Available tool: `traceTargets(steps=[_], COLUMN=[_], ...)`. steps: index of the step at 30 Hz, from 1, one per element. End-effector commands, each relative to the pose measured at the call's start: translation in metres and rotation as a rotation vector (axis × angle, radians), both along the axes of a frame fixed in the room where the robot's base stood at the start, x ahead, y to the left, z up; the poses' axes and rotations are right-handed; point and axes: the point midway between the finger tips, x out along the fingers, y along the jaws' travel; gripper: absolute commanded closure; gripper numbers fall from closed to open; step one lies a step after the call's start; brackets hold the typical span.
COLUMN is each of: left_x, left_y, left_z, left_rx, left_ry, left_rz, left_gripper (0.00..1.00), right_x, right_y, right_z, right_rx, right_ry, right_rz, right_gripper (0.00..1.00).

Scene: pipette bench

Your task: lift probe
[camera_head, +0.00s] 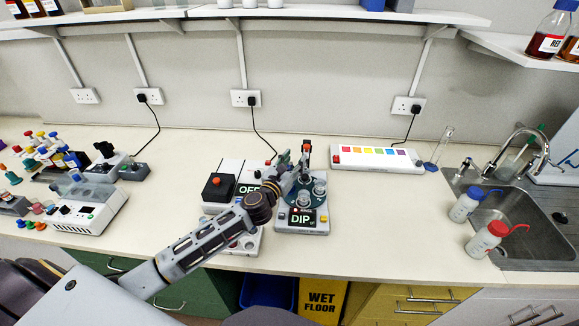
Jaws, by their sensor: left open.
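A white instrument (302,229) with a lit "DIP" display stands on the bench, with clear beakers (319,187) on its round dark platform. A dark upright part with an orange-red mark (306,150) rises at its back; this looks like the probe or its holder, but it is too small to tell which. My left arm reaches in from the lower left, and my left gripper (290,163) is open just left of this upright part. Whether they touch is unclear. My left arm hides part of the instrument's left side. My right gripper is not in view.
Left of the instrument is a white unit with an "OFF" display and a black box with a red button (217,186). A strip with coloured squares (377,158) lies at the back right. Wash bottles (487,238) stand by the sink (530,232). The bench front right of the instrument is clear.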

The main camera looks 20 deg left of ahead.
Motion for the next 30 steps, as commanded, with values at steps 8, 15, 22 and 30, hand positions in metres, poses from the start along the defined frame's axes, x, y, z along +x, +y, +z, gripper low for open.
traceTargets(steps=[8,15,22,30], left_x=[-0.020,-0.028,-0.028,-0.028], left_y=[0.003,0.004,0.004,0.004], left_z=[0.000,0.000,0.000,0.000], left_rx=[-0.001,-0.001,0.000,0.000], left_ry=[0.000,0.000,-0.001,-0.001], left_rz=[0.000,0.001,0.000,0.001], left_gripper=[0.57,0.57,0.57,0.57], right_x=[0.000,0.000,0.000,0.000], right_y=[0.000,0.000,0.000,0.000], right_z=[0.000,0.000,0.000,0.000], right_rx=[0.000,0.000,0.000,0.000], right_ry=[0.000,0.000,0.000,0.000], right_rz=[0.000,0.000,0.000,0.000], right_gripper=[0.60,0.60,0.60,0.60])
